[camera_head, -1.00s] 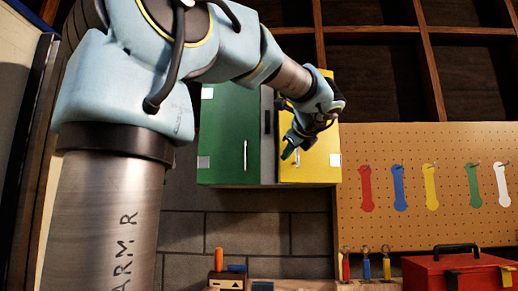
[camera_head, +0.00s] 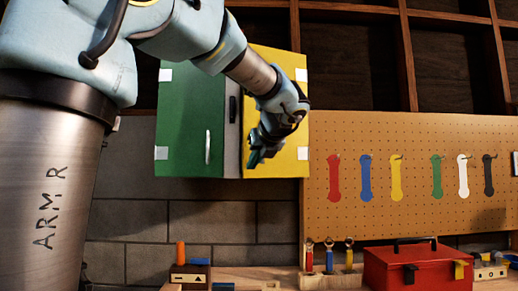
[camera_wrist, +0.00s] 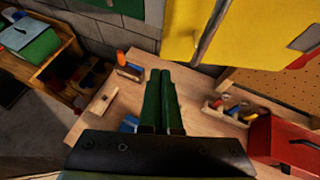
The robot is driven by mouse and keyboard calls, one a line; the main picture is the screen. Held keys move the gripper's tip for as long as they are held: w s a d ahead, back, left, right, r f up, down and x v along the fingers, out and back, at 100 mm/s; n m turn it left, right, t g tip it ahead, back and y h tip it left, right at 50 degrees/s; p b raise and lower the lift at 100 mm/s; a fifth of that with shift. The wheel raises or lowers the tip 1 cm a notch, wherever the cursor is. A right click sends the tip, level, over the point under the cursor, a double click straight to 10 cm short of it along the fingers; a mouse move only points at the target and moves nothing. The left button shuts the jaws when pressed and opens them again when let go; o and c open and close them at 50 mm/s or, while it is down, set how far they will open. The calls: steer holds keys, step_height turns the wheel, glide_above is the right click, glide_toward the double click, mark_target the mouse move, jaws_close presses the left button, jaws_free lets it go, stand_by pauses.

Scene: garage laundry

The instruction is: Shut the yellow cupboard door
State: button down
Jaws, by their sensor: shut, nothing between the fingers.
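The yellow cupboard door (camera_head: 287,150) is the right-hand door of a wall cupboard, beside the green door (camera_head: 185,125). In the wrist view, my shut, empty gripper (camera_wrist: 160,75) points forward, below and left of the yellow door (camera_wrist: 245,35). I see no clear contact with the door.
A workbench (camera_head: 240,275) runs below the cupboard. A red toolbox (camera_head: 418,268) and a rack of tools (camera_head: 330,280) stand on it. A pegboard (camera_head: 420,140) with coloured tags hangs to the right. The wall directly below the cupboard is clear.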

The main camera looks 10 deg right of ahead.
mark_target(244, 159)
steer(key=shift+w+a+f+p, duration=0.1)
steer(key=shift+w+a+p, duration=0.2)
steer(key=shift+w, duration=0.8)
steer(key=shift+w+a+f+p, duration=0.1)
steer(key=shift+w+p, duration=0.3)
steer(key=shift+w, duration=0.7)
steer(key=shift+w+a+r+p, duration=0.1)
steer(key=shift+w+r+p, duration=0.05)
steer(key=shift+w+p, duration=0.2)
steer(key=w+p, duration=0.1)
steer(key=w, duration=0.2)
steer(key=w+p, duration=0.1)
steer(key=shift+w+a+p, duration=0.15)
steer(key=shift+a+p, duration=0.2)
steer(key=shift+w, duration=0.45)
steer(key=shift+s, duration=0.1)
